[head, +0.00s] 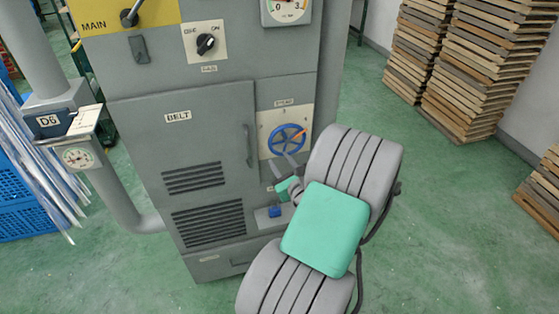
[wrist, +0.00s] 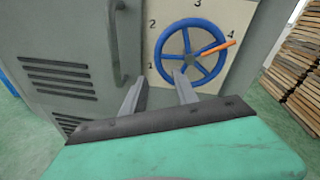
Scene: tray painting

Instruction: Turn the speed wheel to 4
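The blue speed wheel (head: 287,139) is on a cream plate (head: 264,128) on the grey cabinet's front. The numbers 1, 2, 3 and 4 run around the plate's edge. My gripper (wrist: 160,82) has its two grey fingers apart with nothing between them. The fingers are in front of the wheel's lower left part. From this view I cannot tell whether the right finger touches the rim.
The belt door (head: 180,150) with its vertical handle (wrist: 117,40) is left of the wheel. A blue button box (head: 274,212) sits below. Wooden pallets (head: 470,60) are stacked at the right. Green floor (head: 450,230) is clear to the right.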

